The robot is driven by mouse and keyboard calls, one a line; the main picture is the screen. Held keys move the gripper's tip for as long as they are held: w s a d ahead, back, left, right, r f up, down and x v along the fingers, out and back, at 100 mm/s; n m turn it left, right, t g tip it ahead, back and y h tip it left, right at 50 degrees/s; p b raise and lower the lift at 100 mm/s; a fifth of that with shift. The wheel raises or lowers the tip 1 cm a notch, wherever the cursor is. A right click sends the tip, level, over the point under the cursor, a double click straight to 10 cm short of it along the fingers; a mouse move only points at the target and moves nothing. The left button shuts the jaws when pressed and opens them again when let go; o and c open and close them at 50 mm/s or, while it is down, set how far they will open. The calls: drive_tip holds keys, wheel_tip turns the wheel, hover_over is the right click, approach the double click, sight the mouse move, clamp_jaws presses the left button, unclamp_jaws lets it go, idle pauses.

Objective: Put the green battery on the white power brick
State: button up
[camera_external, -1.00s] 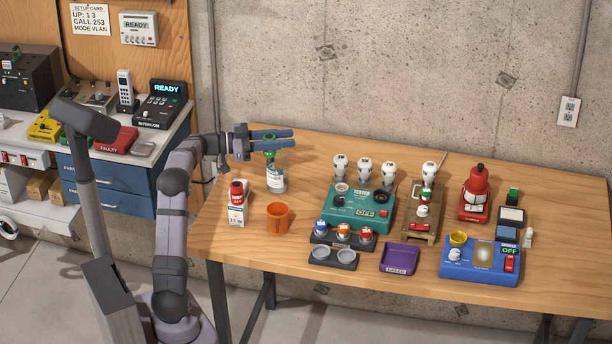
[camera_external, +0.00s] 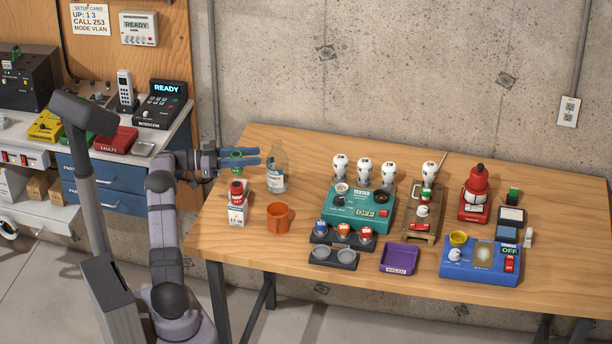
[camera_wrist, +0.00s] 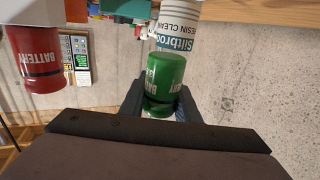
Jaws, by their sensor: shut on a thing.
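My gripper (camera_external: 243,157) is shut on the green battery (camera_wrist: 165,82) in the wrist view, where its label is partly hidden by the jaws. In the external view the green battery (camera_external: 237,155) shows between the blue fingers, above the left end of the table. The white power brick (camera_external: 237,214) appears to be the white block at the table's left edge, with a red battery (camera_external: 237,191) upright on top. My gripper is above and behind that red battery, apart from it in the picture. The red battery (camera_wrist: 36,58) also shows at the wrist view's left.
A clear labelled bottle (camera_external: 277,170) stands just right of my fingertips, and its label (camera_wrist: 178,40) is close to the green battery in the wrist view. An orange cup (camera_external: 278,217) stands in front of it. A teal tester (camera_external: 358,212) is further right.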

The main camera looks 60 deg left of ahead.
drive_tip(key=shift+f, duration=2.45)
drive_tip(key=shift+f, duration=0.2)
drive_tip(key=o, duration=1.1)
drive_tip(key=shift+o, duration=0.2)
drive_tip(key=shift+r, duration=0.2)
drive_tip(key=b+v, duration=0.2)
drive_tip(key=v, duration=1)
drive_tip(key=shift+w, duration=0.1)
